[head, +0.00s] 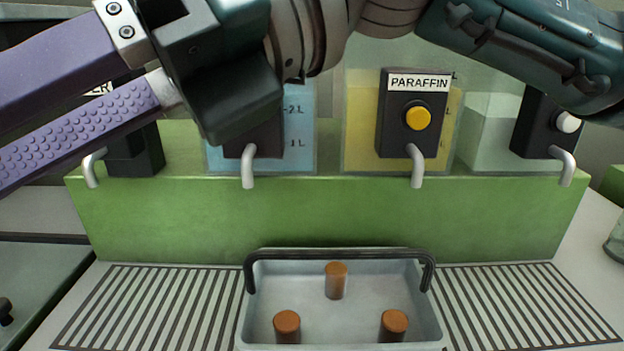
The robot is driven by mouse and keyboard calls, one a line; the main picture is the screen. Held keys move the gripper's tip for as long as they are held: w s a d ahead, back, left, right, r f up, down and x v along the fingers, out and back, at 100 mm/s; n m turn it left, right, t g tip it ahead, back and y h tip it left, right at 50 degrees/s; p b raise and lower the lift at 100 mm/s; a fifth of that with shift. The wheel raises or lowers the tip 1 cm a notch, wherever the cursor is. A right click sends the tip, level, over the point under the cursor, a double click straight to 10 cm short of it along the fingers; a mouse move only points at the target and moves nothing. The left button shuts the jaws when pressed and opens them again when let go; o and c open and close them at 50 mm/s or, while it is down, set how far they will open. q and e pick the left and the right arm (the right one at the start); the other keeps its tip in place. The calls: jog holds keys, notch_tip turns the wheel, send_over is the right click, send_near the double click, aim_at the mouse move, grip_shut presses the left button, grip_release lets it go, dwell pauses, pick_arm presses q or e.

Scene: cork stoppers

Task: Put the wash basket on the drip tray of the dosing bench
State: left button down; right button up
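The wash basket (342,270) is a pale grey open tub with a dark handle (340,252) along its far rim. It appears to rest on the middle of the striped drip tray (530,300), and its near edge is cut off. Three brown cork stoppers stand inside: one at the back (336,280), one front left (287,326) and one front right (394,325). My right gripper (45,112) is above the bench at upper left, with purple fingers apart and nothing seen between them; the fingertips are out of frame. My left gripper is not in view.
The green dosing bench (330,220) stands behind the drip tray, with several spouts over its front. The PARAFFIN dispenser (412,140) has a yellow button. A blue-filled tank (300,125) is partly hidden by my arm. The drip tray is bare either side of the basket.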

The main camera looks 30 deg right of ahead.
notch_tip(320, 180, up, 6)
jog(key=a+m+t+y, duration=0.2)
jog(key=m+t+y, duration=0.1)
jog(key=m+y, duration=0.15)
jog(key=w+d+r+m+t+h, duration=0.2)
jog(key=w+d+r+m+t, duration=0.35)
jog(key=m+t, duration=0.85)
jog(key=w+d+f+m+t+h, duration=0.1)
jog(key=w+d+f+m+h, duration=0.3)
jog(key=d+f+m+h, duration=0.85)
jog(key=s+d+f+m+g+h, duration=0.2)
jog(key=s+f+m+g, duration=0.35)
jog(key=f, duration=0.25)
jog(key=s+d+f+m+g+h, duration=0.25)
jog(key=s+f+m+g, duration=0.25)
jog(key=s+f+m, duration=0.3)
jog(key=s+f+g, duration=0.1)
jog(key=s, duration=0.2)
jog(key=s+f+g, duration=0.2)
jog(key=s, duration=0.1)
jog(key=s+f+g, duration=0.1)
jog(key=s+f, duration=0.1)
jog(key=s, duration=0.1)
jog(key=shift+s+a+f+y, duration=0.25)
jog(key=shift+s+a, duration=0.05)
jog(key=shift+a, duration=0.1)
